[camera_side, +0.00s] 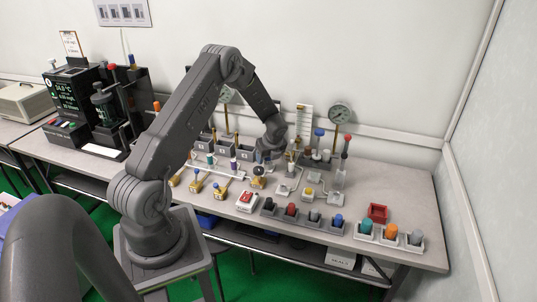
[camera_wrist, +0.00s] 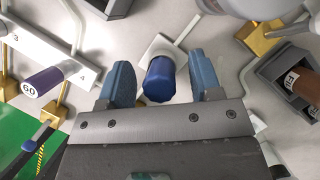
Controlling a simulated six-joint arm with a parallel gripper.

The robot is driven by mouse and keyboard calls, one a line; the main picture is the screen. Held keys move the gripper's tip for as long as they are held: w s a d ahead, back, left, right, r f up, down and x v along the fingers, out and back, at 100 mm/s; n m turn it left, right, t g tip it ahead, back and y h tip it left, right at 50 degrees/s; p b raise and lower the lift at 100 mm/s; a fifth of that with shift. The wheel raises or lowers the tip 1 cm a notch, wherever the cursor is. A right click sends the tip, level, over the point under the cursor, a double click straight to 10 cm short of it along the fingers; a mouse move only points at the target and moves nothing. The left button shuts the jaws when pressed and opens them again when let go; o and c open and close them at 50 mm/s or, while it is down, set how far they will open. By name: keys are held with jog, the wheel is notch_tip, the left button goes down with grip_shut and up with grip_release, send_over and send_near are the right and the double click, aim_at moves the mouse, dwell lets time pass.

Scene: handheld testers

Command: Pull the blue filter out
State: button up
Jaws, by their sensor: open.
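In the wrist view a dark blue cylinder (camera_wrist: 160,80), which looks like the blue filter, sits in a white mount (camera_wrist: 161,45) joined to a thin light tube. My gripper (camera_wrist: 159,76) is open, with one blue-grey finger on each side of the cylinder. Gaps show between the fingers and the cylinder, and it is not gripped. Whether the fingertips are level with it in height I cannot tell. In the side view my gripper (camera_side: 265,160) is low over the middle of the bench, and it hides the cylinder there.
A purple vial marked 60 (camera_wrist: 45,82) lies left in the wrist view, a brown vial (camera_wrist: 303,82) in a grey holder right. Brass blocks (camera_wrist: 262,36) stand nearby.

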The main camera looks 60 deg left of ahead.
grip_shut()
dwell(0.8)
